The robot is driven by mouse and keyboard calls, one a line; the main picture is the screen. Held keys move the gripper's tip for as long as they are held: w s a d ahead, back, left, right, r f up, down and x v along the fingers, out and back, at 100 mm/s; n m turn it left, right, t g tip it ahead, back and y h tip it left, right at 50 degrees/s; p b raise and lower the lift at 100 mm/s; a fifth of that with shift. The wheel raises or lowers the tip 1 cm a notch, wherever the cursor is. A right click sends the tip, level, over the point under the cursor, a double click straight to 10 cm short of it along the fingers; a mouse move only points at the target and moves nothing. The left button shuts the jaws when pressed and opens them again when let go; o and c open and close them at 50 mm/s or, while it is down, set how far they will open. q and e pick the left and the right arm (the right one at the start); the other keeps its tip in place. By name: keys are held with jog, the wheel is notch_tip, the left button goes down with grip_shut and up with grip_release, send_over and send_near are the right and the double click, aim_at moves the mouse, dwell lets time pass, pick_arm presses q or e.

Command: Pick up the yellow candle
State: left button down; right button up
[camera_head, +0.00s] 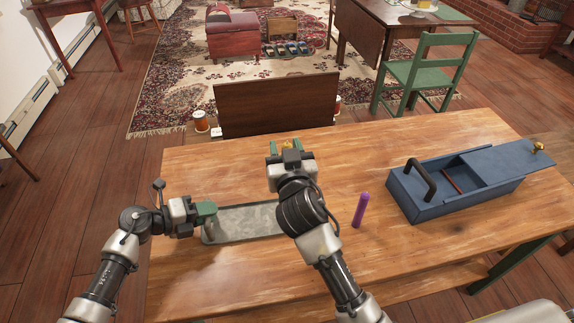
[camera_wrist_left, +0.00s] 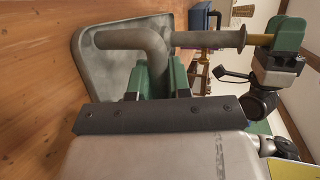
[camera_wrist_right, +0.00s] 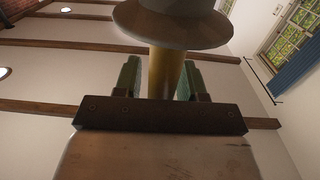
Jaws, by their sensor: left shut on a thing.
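The yellow candle (camera_head: 287,147) shows between the fingers of my right gripper (camera_head: 285,149). In the right wrist view the candle (camera_wrist_right: 166,72) stands between the two green fingers (camera_wrist_right: 160,80), with a gap at its left side, below a grey disc (camera_wrist_right: 172,22). My left gripper (camera_head: 207,211) is shut on a grey bent bar (camera_wrist_left: 135,40) at the grey tray (camera_head: 245,222). In the left wrist view the bar runs on into a brownish rod with a flange, and the candle (camera_wrist_left: 262,39) sits between the flange and my right gripper. How these parts join is unclear.
A blue box (camera_head: 430,204) with a dark handle and a partly open lid is further right. A brown panel (camera_head: 275,105) stands beyond the far edge.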

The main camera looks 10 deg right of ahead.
grip_shut()
jog(key=shift+r, duration=0.1)
notch_tip(320, 180, up, 10)
dwell(0.4)
pick_arm(q)
jog(key=c, duration=1)
grip_release()
